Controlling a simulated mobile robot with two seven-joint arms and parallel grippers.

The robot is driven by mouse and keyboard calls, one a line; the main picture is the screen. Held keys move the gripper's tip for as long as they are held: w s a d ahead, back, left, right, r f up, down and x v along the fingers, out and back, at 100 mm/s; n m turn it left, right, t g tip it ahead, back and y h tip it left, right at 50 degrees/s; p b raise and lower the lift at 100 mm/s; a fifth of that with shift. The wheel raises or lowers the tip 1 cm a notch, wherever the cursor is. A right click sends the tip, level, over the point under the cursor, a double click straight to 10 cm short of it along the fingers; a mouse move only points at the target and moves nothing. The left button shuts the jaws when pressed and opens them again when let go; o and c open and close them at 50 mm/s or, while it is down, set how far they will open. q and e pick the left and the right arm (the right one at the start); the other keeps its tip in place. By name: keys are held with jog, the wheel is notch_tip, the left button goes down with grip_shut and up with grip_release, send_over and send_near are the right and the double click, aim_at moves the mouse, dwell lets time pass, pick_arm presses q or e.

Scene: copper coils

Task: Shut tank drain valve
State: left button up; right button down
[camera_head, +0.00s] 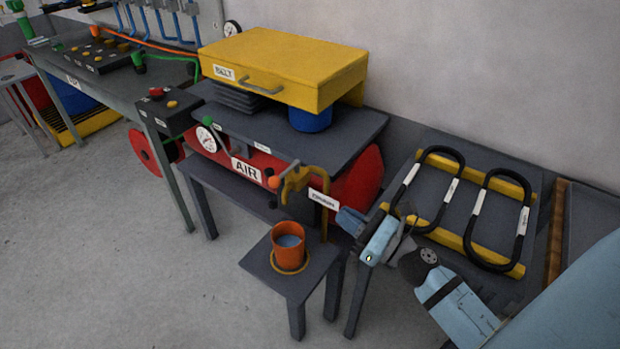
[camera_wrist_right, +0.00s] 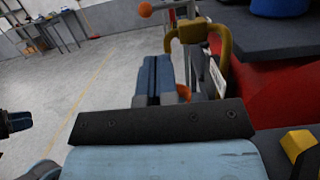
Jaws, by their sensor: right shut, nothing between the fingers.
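The red air tank (camera_head: 358,190) lies under a dark shelf and bears an "AIR" label. At its front is the drain valve, a brass-yellow bent pipe (camera_head: 325,205) with an orange ball knob (camera_head: 273,182). In the right wrist view the pipe (camera_wrist_right: 226,45) and knob (camera_wrist_right: 145,10) show beyond my fingers. An orange cup (camera_head: 288,243) with something bluish inside stands below the valve on a small stand. My right gripper (camera_head: 350,221) is shut and empty, to the right of the pipe and apart from the knob.
A yellow drawer box labelled "BELT" (camera_head: 285,65) and a blue cylinder (camera_head: 311,119) sit on the dark shelf (camera_head: 345,135). At right, a rack with yellow bars holds black loops (camera_head: 497,220). Floor at left front is clear.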

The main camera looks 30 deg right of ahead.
jog(key=p+x, duration=0.3)
jog(key=x, duration=1)
jog(key=shift+w+a+p, duration=0.1)
jog(key=shift+w+p, duration=0.1)
jog(key=shift+p, duration=0.15)
pick_arm(q)
jog(key=shift+r, duration=0.65)
pick_arm(e)
jog(key=shift+w, duration=0.1)
pick_arm(q)
jog(key=shift+s+a+f+g, duration=0.1)
jog(key=shift+a+g, duration=0.2)
pick_arm(e)
jog(key=shift+w+a, duration=0.1)
jog(key=shift+a, duration=0.05)
